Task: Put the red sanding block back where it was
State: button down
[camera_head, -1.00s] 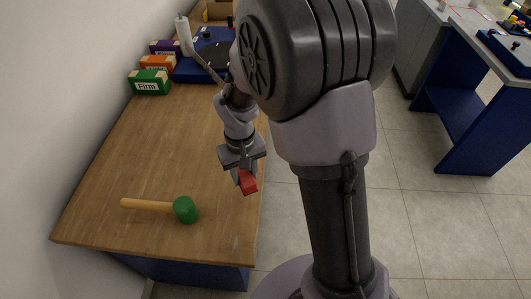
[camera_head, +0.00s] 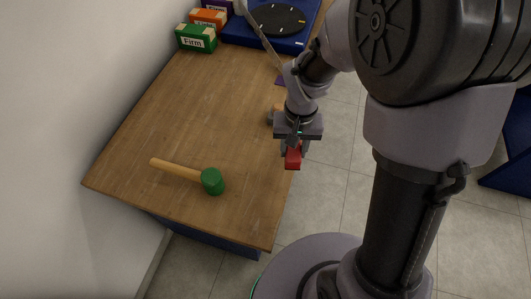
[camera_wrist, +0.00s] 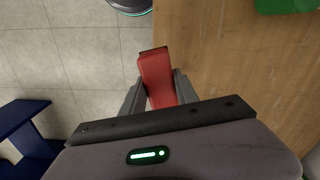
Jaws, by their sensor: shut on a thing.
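The red sanding block (camera_head: 293,157) is held between the fingers of my gripper (camera_head: 294,147), near the right edge of the wooden table. In the wrist view the red block (camera_wrist: 158,79) sits lengthwise between the two grey fingers of my gripper (camera_wrist: 160,90), which are shut on it. Part of the block is over the table edge and the grey floor shows beside it. I cannot tell its exact height above the table.
A mallet with a green head (camera_head: 212,181) lies on the wooden table (camera_head: 170,120). Green (camera_head: 196,38) and orange (camera_head: 208,18) boxes and a blue unit with a black disc (camera_head: 276,20) stand at the back. The table's middle is clear.

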jog(key=s+a+m, duration=0.1)
jog(key=s+a, duration=0.1)
jog(key=s, duration=0.1)
jog(key=s+a+m, duration=0.1)
jog(key=s+a, duration=0.2)
jog(key=s, duration=0.1)
jog(key=s+a, duration=0.3)
jog(key=s, duration=0.1)
jog(key=shift+s+a+f+m, duration=0.25)
jog(key=shift+f+m, duration=0.05)
jog(key=shift+m, duration=0.1)
jog(key=shift+w+f, duration=0.1)
jog(key=b, duration=0.3)
send_over(264, 155)
jog(key=shift+s+f, duration=0.25)
jog(key=shift+f, duration=0.55)
jog(key=shift+w+f, duration=0.15)
jog(key=shift+w, duration=0.1)
jog(key=shift+f+b, duration=1)
jog(key=shift+f, duration=0.7)
jog(key=c, duration=0.9)
grip_release()
